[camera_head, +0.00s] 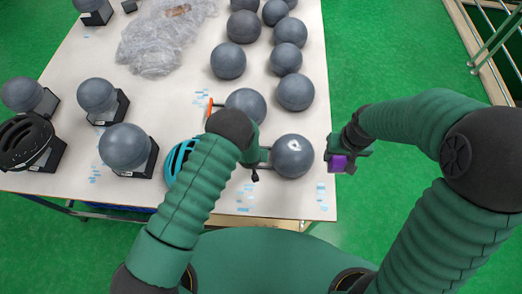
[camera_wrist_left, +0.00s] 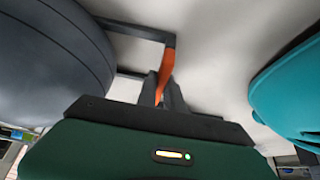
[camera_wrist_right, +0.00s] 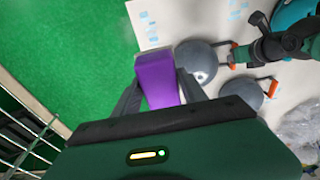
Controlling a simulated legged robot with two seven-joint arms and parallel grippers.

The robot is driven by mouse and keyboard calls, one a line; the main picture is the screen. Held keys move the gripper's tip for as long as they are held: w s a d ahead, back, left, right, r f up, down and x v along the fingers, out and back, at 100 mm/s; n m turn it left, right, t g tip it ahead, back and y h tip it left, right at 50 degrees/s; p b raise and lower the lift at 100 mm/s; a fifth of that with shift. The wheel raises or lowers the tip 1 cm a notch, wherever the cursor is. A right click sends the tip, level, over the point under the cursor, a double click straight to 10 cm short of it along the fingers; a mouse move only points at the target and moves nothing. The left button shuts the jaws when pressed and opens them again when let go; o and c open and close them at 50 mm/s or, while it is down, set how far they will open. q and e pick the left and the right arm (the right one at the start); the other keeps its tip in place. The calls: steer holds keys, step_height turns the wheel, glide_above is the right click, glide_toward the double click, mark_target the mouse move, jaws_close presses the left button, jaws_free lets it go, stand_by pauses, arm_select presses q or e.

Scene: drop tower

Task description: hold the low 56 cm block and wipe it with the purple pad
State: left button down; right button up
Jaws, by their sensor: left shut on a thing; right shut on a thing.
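A round grey block (camera_head: 292,157) with a small white mark lies near the table's front right corner. A frame handle with an orange grip (camera_wrist_left: 165,70) extends from it. My left gripper (camera_head: 258,158) is shut on that grip; in the left wrist view the grey block (camera_wrist_left: 45,65) fills the left side. My right gripper (camera_head: 343,157) is shut on the purple pad (camera_head: 338,163), off the table's right edge and apart from the block. The pad (camera_wrist_right: 157,80) stands out between the fingers in the right wrist view. I cannot read any size label.
A second grey block (camera_head: 246,104) with an orange handle lies just behind. A teal helmet (camera_head: 180,158) is left of my left arm. More grey balls, headforms on black stands (camera_head: 125,147), a black helmet (camera_head: 24,140) and clear wrapping (camera_head: 160,40) are on the table.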

stand_by(0.5)
steer(key=shift+w+a+f+m+g+h, duration=0.1)
steer(key=shift+w+a+f+m+h, duration=0.1)
steer(key=shift+w+a+f+m, duration=1.9)
steer(key=shift+w+a+f+m+g+h, duration=0.15)
steer(key=shift+w+a+f+m, duration=1.1)
steer(key=shift+w+f, duration=1.6)
steer(key=shift+w+a+f+m+g+h, duration=0.1)
steer(key=shift+w+a+f+m+h, duration=0.15)
steer(key=shift+w+a+f+m, duration=1.65)
steer(key=shift+w+a+f+n, duration=0.15)
steer(key=shift+w+f+n, duration=0.25)
steer(key=shift+w, duration=0.25)
steer(key=shift+w+a+f+n, duration=0.1)
steer(key=shift+w+f+n, duration=0.3)
steer(key=shift+w, duration=0.2)
steer(key=shift+s, duration=0.1)
